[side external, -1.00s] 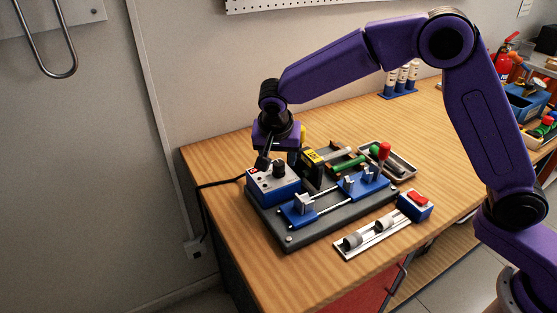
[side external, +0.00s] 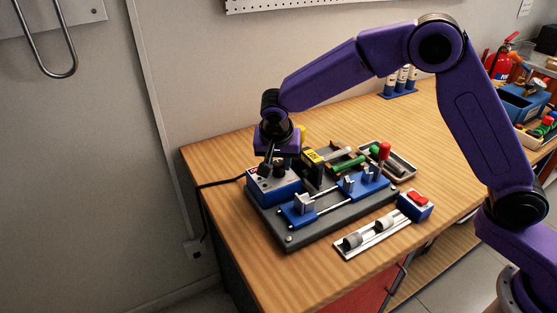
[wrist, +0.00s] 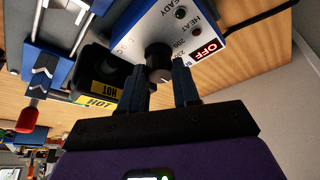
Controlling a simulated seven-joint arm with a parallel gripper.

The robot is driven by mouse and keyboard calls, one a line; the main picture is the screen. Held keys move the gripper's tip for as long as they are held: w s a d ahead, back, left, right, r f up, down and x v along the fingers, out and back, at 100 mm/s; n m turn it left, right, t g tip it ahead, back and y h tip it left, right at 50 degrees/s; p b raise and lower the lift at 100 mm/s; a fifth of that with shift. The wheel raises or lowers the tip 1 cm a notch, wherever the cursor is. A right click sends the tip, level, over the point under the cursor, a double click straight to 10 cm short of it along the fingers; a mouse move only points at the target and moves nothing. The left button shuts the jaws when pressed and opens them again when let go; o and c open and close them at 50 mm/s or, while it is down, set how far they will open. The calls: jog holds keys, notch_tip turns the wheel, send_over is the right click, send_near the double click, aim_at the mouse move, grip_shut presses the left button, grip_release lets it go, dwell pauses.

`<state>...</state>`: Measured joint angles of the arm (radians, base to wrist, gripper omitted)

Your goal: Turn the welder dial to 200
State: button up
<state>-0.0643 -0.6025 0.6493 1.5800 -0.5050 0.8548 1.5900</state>
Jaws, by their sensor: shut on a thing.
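The welder (side external: 275,190) is a blue box with a pale top panel, on the grey board near the table's left corner. Its dark round dial (wrist: 158,56) shows in the wrist view, beside printed numbers, one of which looks like 200. Which number the dial points to is too small to tell. My gripper (wrist: 160,68) has a finger on each side of the dial and is shut on it. In the side view my gripper (side external: 272,167) points down at the panel, and its fingers largely hide the dial.
A black block with a yellow HOT label (wrist: 106,92) stands close beside the welder. The table behind is mostly clear.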

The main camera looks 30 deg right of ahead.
jog(key=shift+n, duration=0.3)
jog(key=n+y, duration=0.1)
jog(key=n, duration=0.2)
jog(key=shift+d+n+t, duration=0.1)
jog(key=shift+n+t, duration=0.3)
jog(key=n+y, duration=0.1)
jog(key=n, duration=0.2)
jog(key=shift+d+y, duration=0.1)
jog(key=shift+y, duration=0.3)
jog(key=n+y, duration=0.1)
jog(key=n, duration=0.4)
jog(key=shift+d+y, duration=0.15)
jog(key=shift+y, duration=0.25)
jog(key=shift+n+g+y, duration=0.4)
jog(key=shift+n+g, duration=0.1)
jog(key=shift+n, duration=0.8)
jog(key=o, duration=1)
jog(key=shift+o, duration=0.2)
jog(key=shift+r, duration=0.15)
